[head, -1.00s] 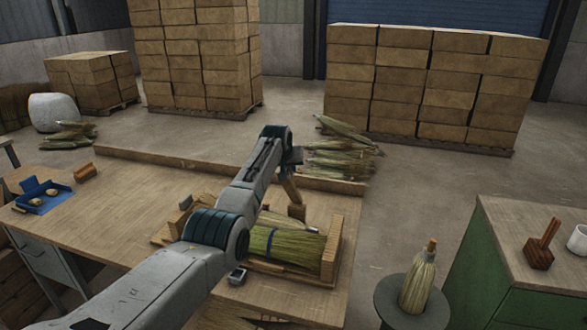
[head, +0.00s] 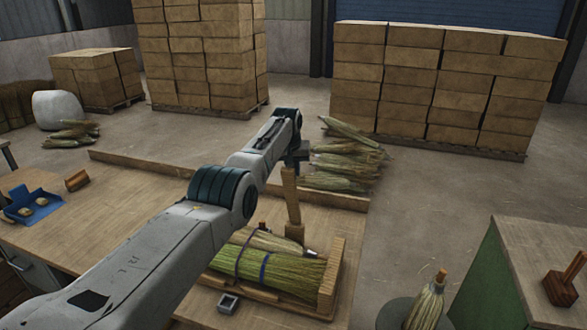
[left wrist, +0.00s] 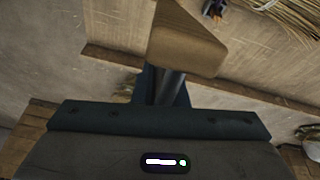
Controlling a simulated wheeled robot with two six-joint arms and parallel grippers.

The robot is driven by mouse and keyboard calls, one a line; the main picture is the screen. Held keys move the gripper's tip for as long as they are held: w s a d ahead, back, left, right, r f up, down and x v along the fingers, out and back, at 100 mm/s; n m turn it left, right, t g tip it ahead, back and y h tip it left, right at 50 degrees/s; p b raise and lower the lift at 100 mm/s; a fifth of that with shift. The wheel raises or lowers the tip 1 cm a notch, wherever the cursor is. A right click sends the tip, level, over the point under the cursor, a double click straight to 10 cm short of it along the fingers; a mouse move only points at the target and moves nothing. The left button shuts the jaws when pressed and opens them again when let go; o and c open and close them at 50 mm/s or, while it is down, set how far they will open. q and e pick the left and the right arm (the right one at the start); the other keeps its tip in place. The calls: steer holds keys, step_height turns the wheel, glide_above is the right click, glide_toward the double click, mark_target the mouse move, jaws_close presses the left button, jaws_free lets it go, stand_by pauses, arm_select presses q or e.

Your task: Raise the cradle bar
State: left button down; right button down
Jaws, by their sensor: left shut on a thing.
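My left gripper (head: 292,162) is shut on an upright wooden bar (head: 290,192). A thicker wooden block (head: 294,232) sits at the bar's lower end, at the cradle's far side. In the left wrist view a pale wooden block (left wrist: 185,42) is close in front of the gripper. I cannot tell whether the bar touches the cradle. The wooden cradle (head: 333,270) holds a green broom-straw bundle (head: 285,273) with dark bands, a paler bundle (head: 265,240) behind it. My arm hides the cradle's left end. My right gripper is out of view.
A small metal item (head: 228,304) lies in front of the cradle. A blue tray (head: 30,207) and wooden block (head: 77,180) are at left. A green cabinet (head: 475,270) bears a wooden tool (head: 566,287); a broom head (head: 428,305) stands beside it. Straw (head: 345,165) lies beyond the table.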

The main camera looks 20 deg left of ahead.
arm_select(q)
steer(key=shift+s+f, duration=0.1)
steer(key=shift+f, duration=0.15)
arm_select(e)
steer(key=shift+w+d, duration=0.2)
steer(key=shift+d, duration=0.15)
arm_select(q)
steer(key=c, duration=1.5)
jaws_free()
steer(key=shift+d+r, duration=0.1)
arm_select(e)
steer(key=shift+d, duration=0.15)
arm_select(q)
steer(key=shift+r, duration=0.15)
